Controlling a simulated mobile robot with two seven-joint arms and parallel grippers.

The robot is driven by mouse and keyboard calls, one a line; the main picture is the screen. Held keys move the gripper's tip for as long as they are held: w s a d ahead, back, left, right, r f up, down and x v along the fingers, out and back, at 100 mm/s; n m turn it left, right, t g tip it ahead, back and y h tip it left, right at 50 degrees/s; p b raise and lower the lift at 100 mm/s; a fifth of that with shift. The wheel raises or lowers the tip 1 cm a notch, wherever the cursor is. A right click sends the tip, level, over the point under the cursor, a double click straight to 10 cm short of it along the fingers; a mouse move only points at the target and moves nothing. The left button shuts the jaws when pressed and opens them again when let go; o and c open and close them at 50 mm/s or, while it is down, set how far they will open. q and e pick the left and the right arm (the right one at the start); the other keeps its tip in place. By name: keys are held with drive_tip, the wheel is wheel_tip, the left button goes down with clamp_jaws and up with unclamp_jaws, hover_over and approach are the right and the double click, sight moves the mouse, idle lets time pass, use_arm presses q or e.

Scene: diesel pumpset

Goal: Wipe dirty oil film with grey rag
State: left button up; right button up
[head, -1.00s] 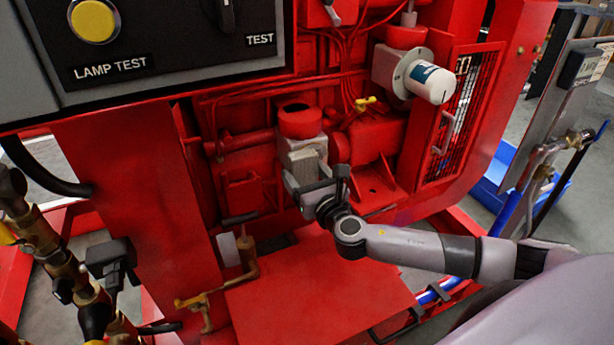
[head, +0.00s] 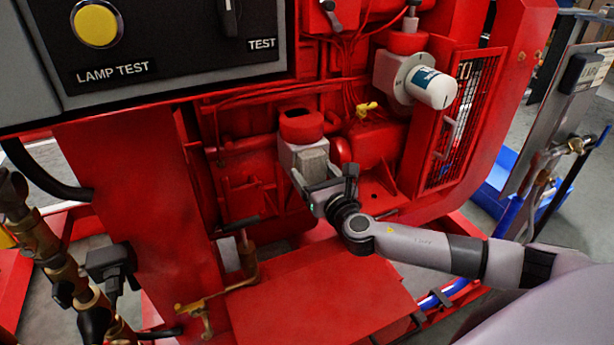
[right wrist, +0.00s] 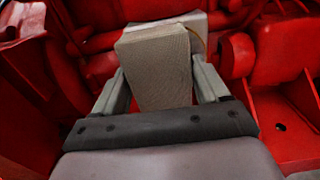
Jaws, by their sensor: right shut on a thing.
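The grey rag (head: 314,166) is a folded, block-shaped pad with a woven face. My right gripper (head: 318,184) is shut on it and holds it up at the front of a pale housing (head: 288,157) with a red top. In the right wrist view the rag (right wrist: 155,62) stands between the two fingers, and the pale housing (right wrist: 196,19) shows behind its upper edge. The rag looks very close to the housing, but I cannot tell whether they touch. I cannot make out the oil film; the surface behind the rag is hidden. My left gripper is not in view.
A red engine block with pipes surrounds the housing. A yellow handle (head: 366,109) and a white filter (head: 431,87) are to the right. A grey control panel (head: 180,85) overhangs at upper left. A brass valve (head: 205,307) and a flat red cover (head: 320,300) lie below.

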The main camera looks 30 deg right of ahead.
drive_tip(key=d, duration=0.5)
drive_tip(key=shift+w+a+r+p, duration=0.1)
drive_tip(key=shift+a+p, duration=0.4)
drive_tip(key=shift+a, duration=1)
drive_tip(key=shift+w+a+r+p, duration=0.1)
drive_tip(key=shift+a+p, duration=0.35)
drive_tip(key=shift+a, duration=1)
drive_tip(key=shift+a+f, duration=0.1)
drive_tip(key=shift+a, duration=0.7)
drive_tip(key=shift+s, duration=0.1)
drive_tip(key=shift+s+p, duration=0.5)
drive_tip(key=shift+s, duration=0.05)
drive_tip(key=shift+s+f+p, duration=0.1)
drive_tip(key=shift+s+p, duration=0.65)
drive_tip(key=shift+s, duration=1.7)
